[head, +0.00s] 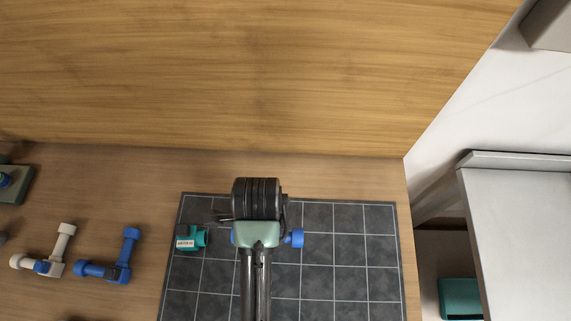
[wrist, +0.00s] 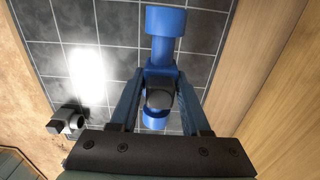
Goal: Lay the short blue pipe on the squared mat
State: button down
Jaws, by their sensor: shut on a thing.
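The short blue pipe (wrist: 165,25) is between my gripper's fingers (wrist: 160,84), with a wide collar at its far end and another blue end below. In the head view, its right end (head: 296,238) sticks out beside my gripper (head: 258,236), and the arm hides its middle. My gripper is shut on the pipe over the upper middle of the squared mat (head: 335,255). The mat is dark grey with pale grid lines. I cannot tell whether the pipe touches the mat.
A teal valve piece (head: 192,238) sits on the mat's left edge. A blue elbow piece (head: 112,262) and a white elbow piece (head: 48,256) lie left of the mat. The mat's right side is clear. A teal bin (head: 460,298) stands lower right, beyond the table edge.

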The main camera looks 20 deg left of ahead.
jog(key=f, duration=0.4)
jog(key=shift+s+a+f, duration=0.15)
jog(key=shift+s+f, duration=0.05)
jog(key=shift+f, duration=2.4)
jog(key=shift+f, duration=0.1)
jog(key=shift+c, duration=1.8)
grip_release()
notch_tip(320, 180, up, 12)
jog(key=shift+r, duration=0.15)
jog(key=shift+w, duration=0.1)
